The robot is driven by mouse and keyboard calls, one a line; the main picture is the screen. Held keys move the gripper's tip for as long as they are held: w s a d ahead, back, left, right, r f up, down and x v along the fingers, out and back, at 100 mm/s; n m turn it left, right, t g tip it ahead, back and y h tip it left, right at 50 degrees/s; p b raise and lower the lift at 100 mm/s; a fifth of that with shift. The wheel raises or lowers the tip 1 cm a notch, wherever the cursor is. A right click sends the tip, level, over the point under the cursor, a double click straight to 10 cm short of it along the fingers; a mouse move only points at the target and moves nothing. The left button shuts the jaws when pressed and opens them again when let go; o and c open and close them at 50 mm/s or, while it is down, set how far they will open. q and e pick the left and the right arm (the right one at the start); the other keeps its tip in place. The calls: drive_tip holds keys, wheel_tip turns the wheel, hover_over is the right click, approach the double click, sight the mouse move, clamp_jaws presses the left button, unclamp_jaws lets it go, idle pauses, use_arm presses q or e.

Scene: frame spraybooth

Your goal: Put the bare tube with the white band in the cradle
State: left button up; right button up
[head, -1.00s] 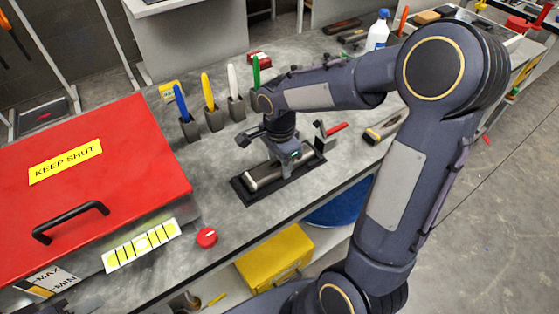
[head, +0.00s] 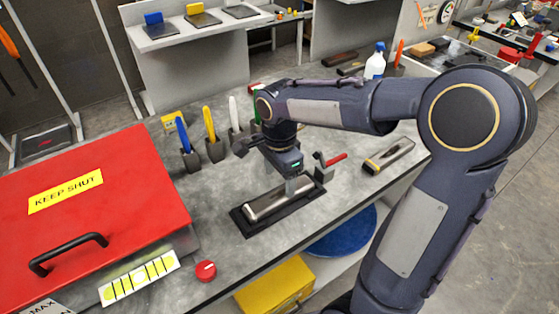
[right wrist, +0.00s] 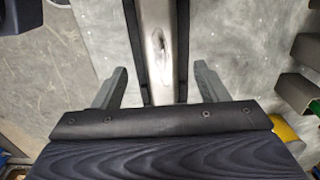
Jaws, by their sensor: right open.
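A bare silver tube (head: 268,204) lies lengthwise in the long black cradle (head: 246,229) on the grey bench. It also shows in the right wrist view (right wrist: 158,35), running between dark cradle walls. No white band can be made out on the visible part. My right gripper (head: 299,187) is just above the tube's right part and hides some of it. In the right wrist view its fingers (right wrist: 160,68) are spread wide, one on each side of the tube, with gaps between them and it. My left gripper is not in view.
A red-lidded box (head: 95,205) marked KEEP SHUT fills the left. Holders with blue, yellow (head: 211,128) and white handles stand behind the cradle. A red-handled clamp (head: 326,162) is close at its right end. A red knob (head: 206,271) lies near the bench's front edge.

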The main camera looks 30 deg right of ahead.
sight(279, 195)
wheel_tip(279, 195, up, 5)
drive_tip(key=s+a+f+n+t+y, duration=0.1)
drive_tip(key=s+a+n+t+y, duration=0.1)
drive_tip(key=s+n, duration=0.5)
drive_tip(key=s+a+f+n+t+y, duration=0.1)
drive_tip(key=s+a+n+t, duration=0.1)
drive_tip(key=s+n, duration=0.6)
drive_tip(key=shift+s+t+y, duration=0.4)
drive_tip(key=shift+s+t, duration=0.4)
drive_tip(key=shift+s, duration=0.15)
